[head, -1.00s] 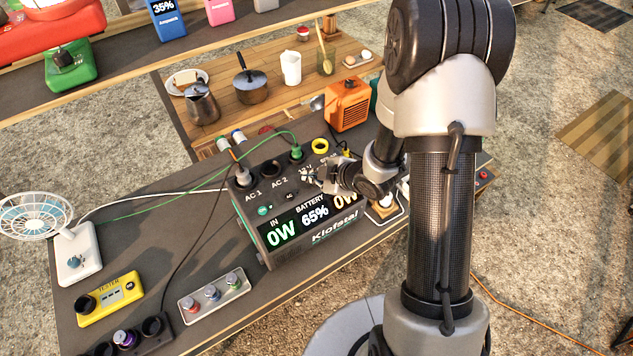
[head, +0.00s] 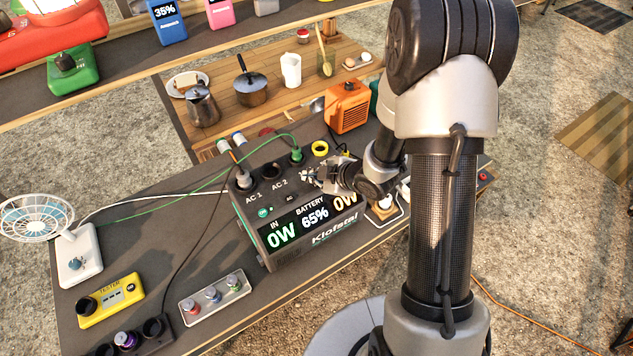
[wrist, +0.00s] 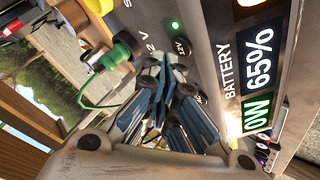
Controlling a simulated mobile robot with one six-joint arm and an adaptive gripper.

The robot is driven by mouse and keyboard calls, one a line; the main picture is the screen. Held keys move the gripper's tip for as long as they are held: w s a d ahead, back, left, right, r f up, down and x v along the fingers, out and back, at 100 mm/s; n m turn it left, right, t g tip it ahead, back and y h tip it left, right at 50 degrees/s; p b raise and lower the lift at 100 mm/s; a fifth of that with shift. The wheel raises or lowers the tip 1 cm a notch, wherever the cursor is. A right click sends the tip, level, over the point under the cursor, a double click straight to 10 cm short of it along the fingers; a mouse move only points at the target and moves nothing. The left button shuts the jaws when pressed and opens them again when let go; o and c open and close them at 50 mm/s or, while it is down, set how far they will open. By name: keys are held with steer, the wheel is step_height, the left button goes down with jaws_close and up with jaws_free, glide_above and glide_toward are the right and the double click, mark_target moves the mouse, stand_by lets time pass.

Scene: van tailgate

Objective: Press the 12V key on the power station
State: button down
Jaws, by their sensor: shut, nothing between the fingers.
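The power station (head: 347,222) is a dark grey box on the table, with a lit display showing IN 0W, BATTERY 65% and another 0W. AC 1 and AC 2 are marked on its top. My gripper (head: 306,179) is over its top panel, behind the display, with fingers together and empty. In the wrist view my gripper (wrist: 172,72) points at the panel near the "12 V" lettering, by small round dark keys. A green light (wrist: 175,25) glows near an AC key (wrist: 183,46). The fingers cover part of the key row; I cannot tell which key they face or whether they touch it.
Plugs and cables stand up from the power station's sockets, including a green plug (head: 296,155). A yellow ring (head: 320,148) and an orange heater (head: 348,110) stand behind. A fan (head: 80,255), a yellow tester (head: 110,300) and a button box (head: 215,298) lie left and in front.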

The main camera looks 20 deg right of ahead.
steer(key=shift+r+p, duration=2.4)
steer(key=shift+r, duration=0.6)
step_height(320, 180, up, 15)
steer(key=m+h+b, duration=0.4)
steer(key=m+h, duration=0.2)
steer(key=m, duration=0.3)
glide_above(315, 187)
steer(key=s+d, duration=0.7)
steer(key=s+a+r+m+g+b, duration=0.1)
steer(key=s+a+m, duration=0.2)
steer(key=s, duration=0.7)
steer(key=s+a+r+m+g+y+b, duration=0.1)
steer(key=s+a+r+m+g, duration=0.1)
steer(key=s, duration=0.8)
steer(key=shift+a+m, duration=0.5)
steer(key=shift+a, duration=0.2)
